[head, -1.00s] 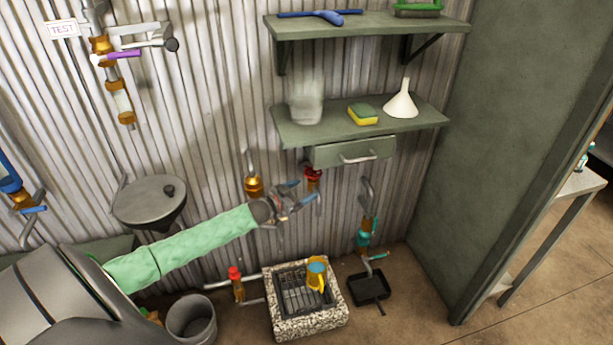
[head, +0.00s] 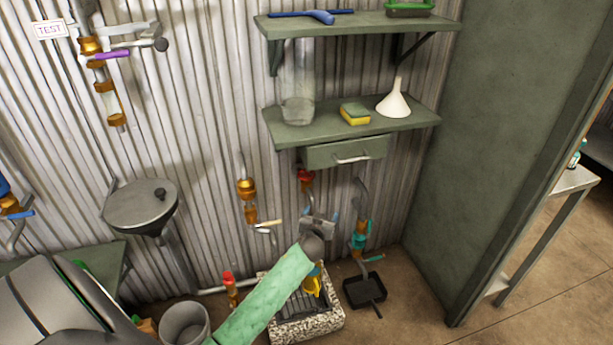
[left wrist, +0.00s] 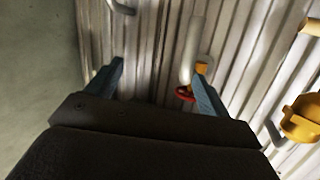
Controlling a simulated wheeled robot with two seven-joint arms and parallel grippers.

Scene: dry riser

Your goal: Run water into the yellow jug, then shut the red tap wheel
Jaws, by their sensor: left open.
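The yellow jug (head: 313,284) stands on the grate of the speckled stone drain basin (head: 318,329), partly hidden by my left forearm. The red tap wheel (head: 305,176) is on a wall tap above it; it also shows in the left wrist view (left wrist: 185,94), partly behind a finger. My left gripper (head: 321,214) is open and empty, just below and right of the wheel, above the jug. The tap's spout is hidden behind it. I cannot see whether water runs. My right gripper is out of view.
A brass tap (head: 247,190) is left of the wheel and a teal-handled tap (head: 360,240) right of it. A red-topped fitting (head: 229,285) and grey bucket (head: 186,324) stand left of the basin. A black pan (head: 364,290) lies right. A shelf (head: 350,131) overhangs.

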